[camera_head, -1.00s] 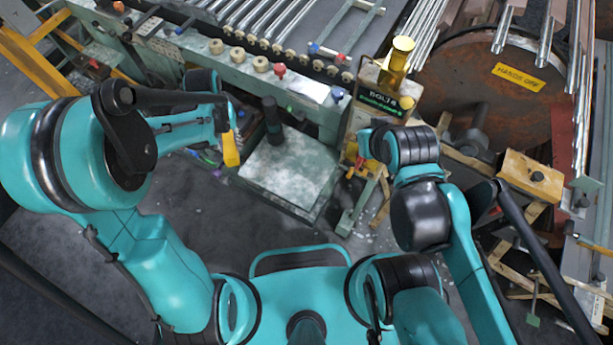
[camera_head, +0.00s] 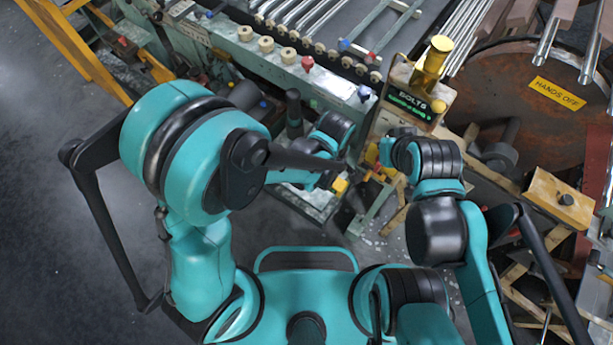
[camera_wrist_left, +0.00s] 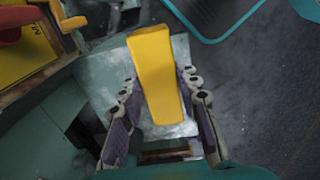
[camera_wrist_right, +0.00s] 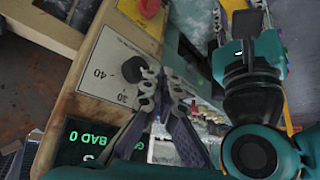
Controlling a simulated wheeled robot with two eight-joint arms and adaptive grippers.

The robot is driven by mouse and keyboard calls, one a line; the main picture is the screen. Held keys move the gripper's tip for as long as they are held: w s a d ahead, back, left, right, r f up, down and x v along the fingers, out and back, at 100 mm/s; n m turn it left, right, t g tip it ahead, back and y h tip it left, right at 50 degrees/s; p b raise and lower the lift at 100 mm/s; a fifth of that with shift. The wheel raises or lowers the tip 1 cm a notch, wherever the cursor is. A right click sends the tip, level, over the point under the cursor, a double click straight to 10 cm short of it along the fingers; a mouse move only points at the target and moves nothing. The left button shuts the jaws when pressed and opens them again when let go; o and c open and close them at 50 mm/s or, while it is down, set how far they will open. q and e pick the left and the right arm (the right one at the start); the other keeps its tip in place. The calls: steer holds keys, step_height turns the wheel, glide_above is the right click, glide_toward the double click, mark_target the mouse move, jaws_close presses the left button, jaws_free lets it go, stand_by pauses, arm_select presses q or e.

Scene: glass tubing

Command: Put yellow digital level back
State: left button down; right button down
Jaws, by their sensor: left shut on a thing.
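The yellow digital level (camera_wrist_left: 156,72) is a long yellow block. In the left wrist view it stands between the two fingers of my left gripper (camera_wrist_left: 160,88), which is shut on it. In the head view only a small yellow part of the level (camera_head: 340,186) shows beside my left gripper, near the middle; my arm hides the rest. My right gripper (camera_wrist_right: 161,74) has its fingertips close together with nothing visible between them. It is in front of a panel with printed numbers (camera_wrist_right: 104,72). In the head view my right wrist covers its fingers.
A teal-grey machine bench (camera_head: 275,68) with knobs runs across the back. A rusty drum (camera_head: 540,130) stands at the right.

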arm_select(q)
steer(key=w+a+f, duration=0.1)
steer(key=a, duration=0.1)
steer(key=w+a+f+b, duration=0.1)
steer(key=w+a+f, duration=0.1)
steer(key=w+a+f+b, duration=0.1)
steer(key=a, duration=0.1)
steer(key=shift+w+f, duration=0.35)
steer(key=shift+w, duration=0.05)
step_height(320, 180, down, 4)
steer(key=shift+f+b, duration=0.15)
steer(key=shift+b, duration=1.05)
steer(key=shift+a, duration=0.1)
steer(key=shift+f, duration=0.1)
steer(key=c, duration=1.1)
jaws_free()
steer(key=shift+r, duration=0.2)
